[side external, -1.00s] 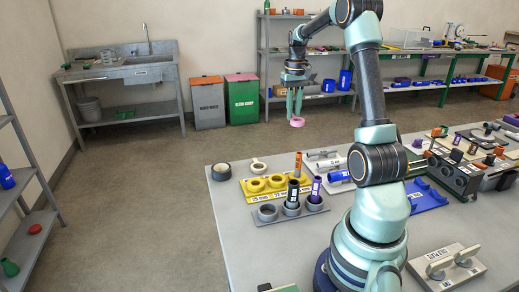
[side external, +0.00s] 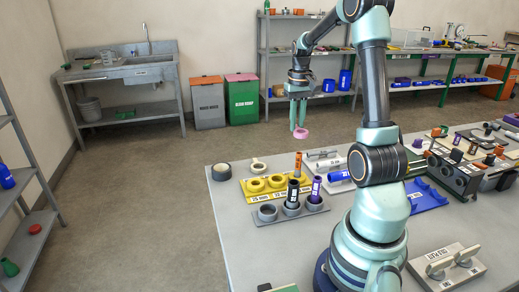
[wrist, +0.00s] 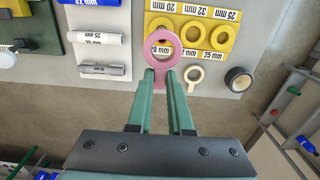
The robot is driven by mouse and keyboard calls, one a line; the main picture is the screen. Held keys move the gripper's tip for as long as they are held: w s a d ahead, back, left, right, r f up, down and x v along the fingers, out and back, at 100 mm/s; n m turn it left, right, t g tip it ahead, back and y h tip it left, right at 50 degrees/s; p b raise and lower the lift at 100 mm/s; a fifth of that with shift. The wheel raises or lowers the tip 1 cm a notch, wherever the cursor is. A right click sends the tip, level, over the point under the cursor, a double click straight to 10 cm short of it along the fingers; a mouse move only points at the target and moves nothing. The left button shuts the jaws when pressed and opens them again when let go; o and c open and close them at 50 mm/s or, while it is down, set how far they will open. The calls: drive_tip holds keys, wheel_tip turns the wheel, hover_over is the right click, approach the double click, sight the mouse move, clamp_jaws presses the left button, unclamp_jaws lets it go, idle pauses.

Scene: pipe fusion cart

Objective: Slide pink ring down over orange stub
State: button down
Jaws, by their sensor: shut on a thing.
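The pink ring (side external: 301,133) is held at the tips of my gripper (side external: 299,127), whose fingers point down. In the wrist view the ring (wrist: 176,38) sits just beyond the fingertips (wrist: 160,80), gripped by its tab. The orange stub (side external: 298,164) stands upright in the yellow holder (side external: 249,196), at the holder's right end in the side view. The ring is in the air, apart from the stub, and appears above it in that view. In the wrist view the ring covers part of the yellow holder (wrist: 222,45), and the stub cannot be made out clearly.
A grey holder (side external: 289,213) with black and purple upright pieces stands in front of the yellow one. Grey and blue pipes lie right of the stub.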

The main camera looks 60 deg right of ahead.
drive_tip(key=shift+f, duration=2.25)
drive_tip(key=shift+f, duration=1.7)
drive_tip(key=c, duration=0.8)
unclamp_jaws()
drive_tip(key=shift+o, duration=0.2)
